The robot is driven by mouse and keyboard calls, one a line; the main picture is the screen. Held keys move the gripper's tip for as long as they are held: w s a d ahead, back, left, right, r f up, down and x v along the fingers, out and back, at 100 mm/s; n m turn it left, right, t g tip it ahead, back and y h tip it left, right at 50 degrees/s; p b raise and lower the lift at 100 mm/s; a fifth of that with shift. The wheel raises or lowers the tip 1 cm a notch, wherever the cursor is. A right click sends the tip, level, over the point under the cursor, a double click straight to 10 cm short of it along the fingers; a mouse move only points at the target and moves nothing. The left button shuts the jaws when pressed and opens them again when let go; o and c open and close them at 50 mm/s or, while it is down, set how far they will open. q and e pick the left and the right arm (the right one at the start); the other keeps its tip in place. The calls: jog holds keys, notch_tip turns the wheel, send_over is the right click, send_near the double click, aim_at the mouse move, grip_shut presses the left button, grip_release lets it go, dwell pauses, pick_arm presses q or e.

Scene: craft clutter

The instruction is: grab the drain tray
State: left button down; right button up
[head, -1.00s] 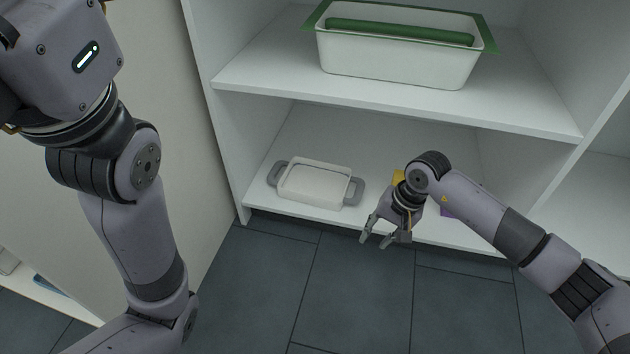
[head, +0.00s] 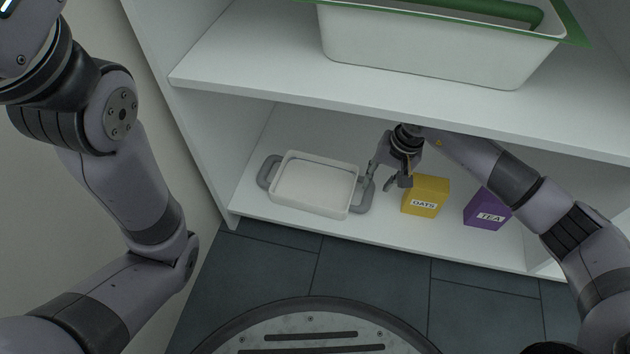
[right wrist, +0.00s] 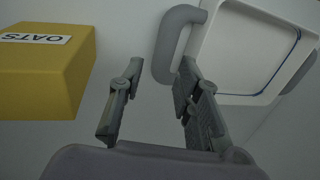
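The drain tray (head: 314,186) is a shallow white tray with a grey loop handle at each end. It lies on the lower shelf, left of my right gripper (head: 381,184). That gripper is open and empty, fingers pointing down at the tray's right handle (head: 364,197). In the right wrist view, the tray (right wrist: 255,50) is at the upper right, and its handle (right wrist: 172,42) shows just beyond the gap between the open fingers (right wrist: 160,72). I cannot tell whether a finger touches the handle. My left arm is at the left; its gripper is out of view.
A yellow oats box (head: 426,195) stands close to the right of my right gripper. A purple tea box (head: 487,208) is farther right. The upper shelf (head: 270,70) hangs over the arm and holds a white tub (head: 430,50) with a green rim.

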aim_at(371, 189)
jog(key=shift+w+a+f+b, duration=0.1)
jog(key=shift+a+f+b, duration=0.1)
jog(key=shift+f+b, duration=0.65)
jog(key=shift+w+a+f+b, duration=0.1)
jog(key=shift+a+f+b, duration=0.1)
jog(key=shift+f+b, duration=0.6)
jog(key=shift+w+a+f+b, duration=0.1)
jog(key=shift+a+f+b, duration=0.1)
jog(key=shift+f+b, duration=0.65)
jog(key=shift+c, duration=0.5)
grip_shut()
